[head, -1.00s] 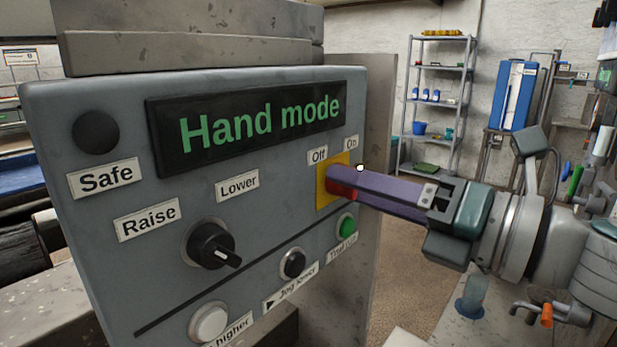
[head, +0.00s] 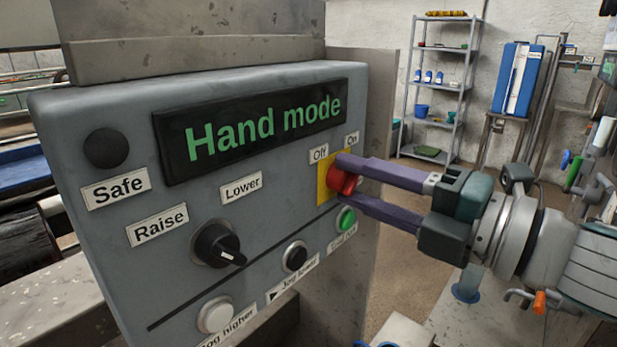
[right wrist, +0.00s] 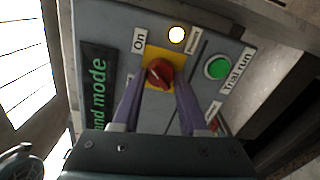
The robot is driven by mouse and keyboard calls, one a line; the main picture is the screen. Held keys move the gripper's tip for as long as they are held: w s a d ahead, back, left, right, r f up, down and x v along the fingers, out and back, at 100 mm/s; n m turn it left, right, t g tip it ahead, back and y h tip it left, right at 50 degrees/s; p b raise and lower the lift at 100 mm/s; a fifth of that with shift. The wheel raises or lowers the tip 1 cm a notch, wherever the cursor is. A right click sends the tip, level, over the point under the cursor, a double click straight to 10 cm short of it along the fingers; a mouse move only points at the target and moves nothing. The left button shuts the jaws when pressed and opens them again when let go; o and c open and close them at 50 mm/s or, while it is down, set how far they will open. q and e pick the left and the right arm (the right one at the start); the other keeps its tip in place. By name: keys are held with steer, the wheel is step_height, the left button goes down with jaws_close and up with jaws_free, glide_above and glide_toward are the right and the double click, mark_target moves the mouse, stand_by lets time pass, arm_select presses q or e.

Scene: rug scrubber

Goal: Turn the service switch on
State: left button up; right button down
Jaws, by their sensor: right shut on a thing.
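The service switch is a red rotary knob (head: 341,181) on a yellow plate (head: 323,184), below the "Off" and "On" labels on the grey control panel (head: 110,235). My right gripper (head: 343,180) is shut on the knob, one purple finger above it and one below. In the right wrist view the red knob (right wrist: 159,73) lies between the fingertips, its grip ridge slanted; I cannot tell exactly which label it points to. A lit lamp (right wrist: 177,35) shows beside the yellow plate there; in the head view it is hidden. My left gripper is not in view.
The display (head: 255,130) reads "Hand mode". A black Raise/Lower knob (head: 216,246), a black button (head: 295,256), a white button (head: 214,315) and a green button (head: 346,218) are on the panel. The green button is close below my lower finger. Shelves (head: 437,85) stand far behind.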

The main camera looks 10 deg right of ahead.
stand_by(0.4)
steer(key=shift+c, duration=2.2)
jaws_free()
steer(key=shift+s+d+f, duration=0.15)
steer(key=shift+s+d, duration=0.1)
steer(key=shift+s, duration=0.05)
steer(key=b+v, duration=0.2)
steer(key=v, duration=0.7)
